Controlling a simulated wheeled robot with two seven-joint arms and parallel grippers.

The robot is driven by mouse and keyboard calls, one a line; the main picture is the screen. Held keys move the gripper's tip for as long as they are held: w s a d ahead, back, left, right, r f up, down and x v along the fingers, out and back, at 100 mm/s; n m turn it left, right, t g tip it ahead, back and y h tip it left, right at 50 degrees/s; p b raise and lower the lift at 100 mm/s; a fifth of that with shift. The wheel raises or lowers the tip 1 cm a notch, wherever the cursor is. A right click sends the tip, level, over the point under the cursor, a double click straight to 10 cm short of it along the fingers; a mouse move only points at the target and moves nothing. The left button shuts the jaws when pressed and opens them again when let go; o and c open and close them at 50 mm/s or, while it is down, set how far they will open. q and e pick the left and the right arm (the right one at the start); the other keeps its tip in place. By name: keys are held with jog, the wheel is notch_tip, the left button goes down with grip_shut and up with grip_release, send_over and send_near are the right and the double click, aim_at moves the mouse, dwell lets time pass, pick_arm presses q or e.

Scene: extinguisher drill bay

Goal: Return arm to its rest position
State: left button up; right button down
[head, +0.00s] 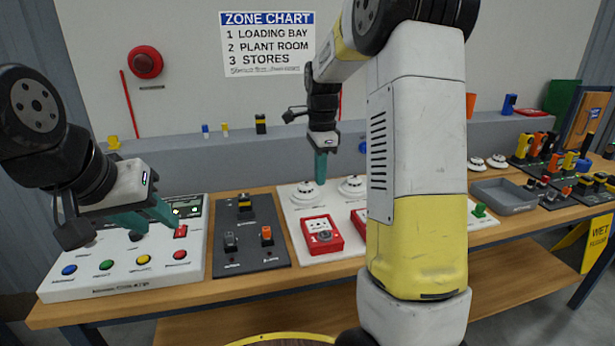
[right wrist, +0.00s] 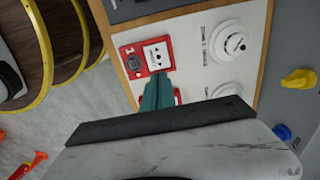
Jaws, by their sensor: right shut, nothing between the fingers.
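My right gripper (head: 320,180) is shut and empty. It points down in front of the grey ledge, above the white detector board (head: 292,222). In the right wrist view its teal fingers (right wrist: 158,92) are together, with the red call point marked 1 (right wrist: 148,57) beyond them. My left gripper (head: 158,220) is over the white alarm panel (head: 75,285) at the left, its teal fingers apart and nothing seen between them. My right arm's white and yellow link (head: 415,170) fills the middle right of the head view and hides part of the bench.
Call point 1 (head: 321,235) and white round detectors (head: 308,193) sit on the board. A dark switch board (head: 250,258) lies left of it. A grey tray (head: 505,197) and several upright coloured tools stand right. A yellow wet-floor sign (head: 596,243) stands at the far right.

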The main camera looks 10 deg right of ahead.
dwell(0.4)
jog(key=s+a+r+n+t, duration=0.1)
jog(key=s+r+n+t, duration=0.1)
jog(key=s+n, duration=0.4)
jog(key=s+a+r+n+t+y, duration=0.1)
jog(key=s+a+r+n+t, duration=0.1)
jog(key=s+n, duration=0.4)
jog(key=s+a+r+n+t+y, duration=0.1)
jog(key=s+r+n, duration=0.3)
jog(key=s, duration=0.9)
jog(key=shift+a+r+n+t, duration=0.3)
jog(key=shift+a+n+t, duration=0.2)
jog(key=shift+n, duration=0.6)
jog(key=shift+d, duration=0.15)
